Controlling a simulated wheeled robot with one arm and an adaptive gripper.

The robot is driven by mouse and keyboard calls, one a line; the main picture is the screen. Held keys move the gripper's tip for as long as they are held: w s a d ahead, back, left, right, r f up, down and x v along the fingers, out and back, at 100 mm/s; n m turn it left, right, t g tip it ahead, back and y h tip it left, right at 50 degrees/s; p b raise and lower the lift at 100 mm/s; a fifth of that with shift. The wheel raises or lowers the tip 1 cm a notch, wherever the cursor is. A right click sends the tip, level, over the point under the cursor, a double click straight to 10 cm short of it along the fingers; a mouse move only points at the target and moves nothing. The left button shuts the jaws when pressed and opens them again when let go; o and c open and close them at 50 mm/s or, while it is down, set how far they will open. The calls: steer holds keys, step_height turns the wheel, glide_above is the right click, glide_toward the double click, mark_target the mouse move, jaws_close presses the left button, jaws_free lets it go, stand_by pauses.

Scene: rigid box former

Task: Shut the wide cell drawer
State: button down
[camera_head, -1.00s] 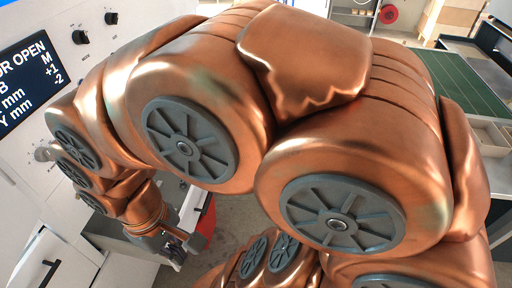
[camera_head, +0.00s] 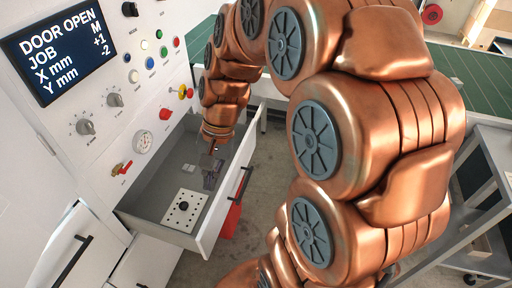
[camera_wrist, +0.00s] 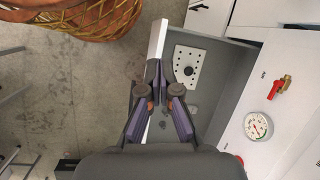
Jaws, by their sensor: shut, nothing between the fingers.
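The wide cell drawer (camera_head: 150,205) stands pulled out of the white machine in the head view, grey inside, with a white front panel (camera_head: 222,205) and a dark bar handle (camera_head: 245,182). A white plate with dark holes (camera_head: 184,209) lies in it. My gripper (camera_head: 212,172) points down over the drawer, near its front. In the wrist view my gripper (camera_wrist: 157,72) is shut and empty, with the drawer's white front edge (camera_wrist: 157,38) passing below the fingers. I cannot tell whether the fingertips touch the drawer.
The machine panel carries a screen (camera_head: 62,50) reading DOOR OPEN, knobs, a gauge (camera_head: 143,141) and a red-handled valve (camera_head: 122,168). A red object (camera_head: 231,220) is on the floor beyond the drawer front. A grey metal frame (camera_head: 485,190) stands at right. Some concrete floor is bare.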

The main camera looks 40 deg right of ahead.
steer(key=w+d+f+m+t+y+b, duration=0.1)
steer(key=w+d+f+m+t+b, duration=0.1)
steer(key=w+d+f+m, duration=0.45)
steer(key=w+d+f+m+t+y+b, duration=0.15)
steer(key=w+d+m, duration=0.3)
steer(key=d, duration=0.45)
steer(key=d+f+m+t+h+b, duration=0.1)
steer(key=d+f+m+t, duration=0.15)
steer(key=d, duration=0.45)
steer(key=s+d+f+m+t+b, duration=0.1)
steer(key=d+f+m, duration=0.3)
steer(key=d, duration=0.4)
steer(key=d+f+m+t+h+b, duration=0.1)
steer(key=d+f+m, duration=0.3)
steer(key=d, duration=0.3)
steer(key=p, duration=0.1)
glide_toward(249, 147)
step_height(249, 147, down, 5)
steer(key=w, duration=0.2)
steer(key=shift+w+a+n, duration=0.25)
steer(key=shift+w+a, duration=0.55)
steer(key=shift+w, duration=0.1)
